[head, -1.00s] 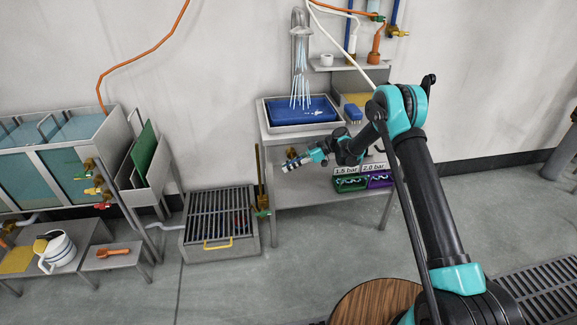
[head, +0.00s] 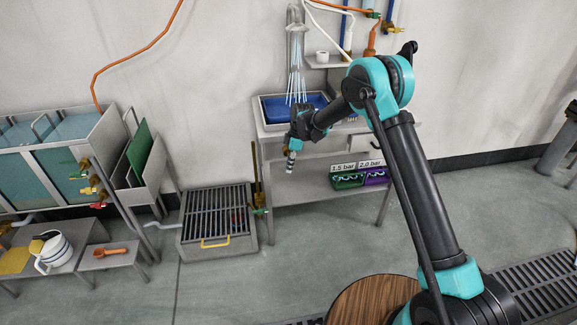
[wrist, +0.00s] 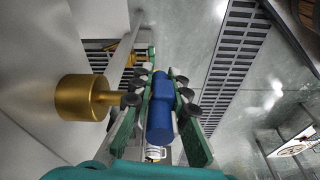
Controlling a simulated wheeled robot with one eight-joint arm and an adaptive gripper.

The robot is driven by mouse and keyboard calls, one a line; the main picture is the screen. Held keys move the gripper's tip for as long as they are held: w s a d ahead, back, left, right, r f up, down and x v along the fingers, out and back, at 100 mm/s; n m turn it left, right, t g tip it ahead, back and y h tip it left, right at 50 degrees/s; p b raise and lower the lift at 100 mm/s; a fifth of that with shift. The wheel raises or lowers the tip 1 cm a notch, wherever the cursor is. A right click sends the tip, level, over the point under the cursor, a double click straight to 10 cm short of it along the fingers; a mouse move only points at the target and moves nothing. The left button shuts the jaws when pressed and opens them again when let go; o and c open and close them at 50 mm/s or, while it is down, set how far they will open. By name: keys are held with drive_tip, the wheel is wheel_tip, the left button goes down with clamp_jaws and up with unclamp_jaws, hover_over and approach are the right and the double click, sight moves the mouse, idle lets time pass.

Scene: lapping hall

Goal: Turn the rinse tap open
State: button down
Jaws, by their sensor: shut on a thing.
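The rinse tap shows in the wrist view as a brass body (wrist: 85,97) with a narrow stem and a blue handle (wrist: 160,115). My gripper (wrist: 162,78) is shut on the blue handle, with a finger along each side of it. In the head view my gripper (head: 291,158) points down at the front left edge of the sink bench, and my wrist hides most of the tap. Pale water streams (head: 297,82) fall from the grey spout (head: 295,42) above the blue basin (head: 280,106).
Green and purple bins (head: 347,181) stand on the bench's lower shelf, labelled 1.5 bar and 2.0 bar. A grated floor box (head: 215,215) with another brass valve (head: 258,197) stands left of the bench. Tanks (head: 65,165) stand farther left.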

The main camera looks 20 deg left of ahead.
drive_tip(key=shift+w+d+t+h, duration=0.1)
drive_tip(key=shift+d+t+h, duration=0.1)
drive_tip(key=shift+t+h, duration=0.5)
drive_tip(key=shift+h, duration=0.3)
drive_tip(key=c, duration=1.5)
unclamp_jaws()
drive_tip(key=shift+o, duration=0.2)
wheel_tip(320, 180, up, 12)
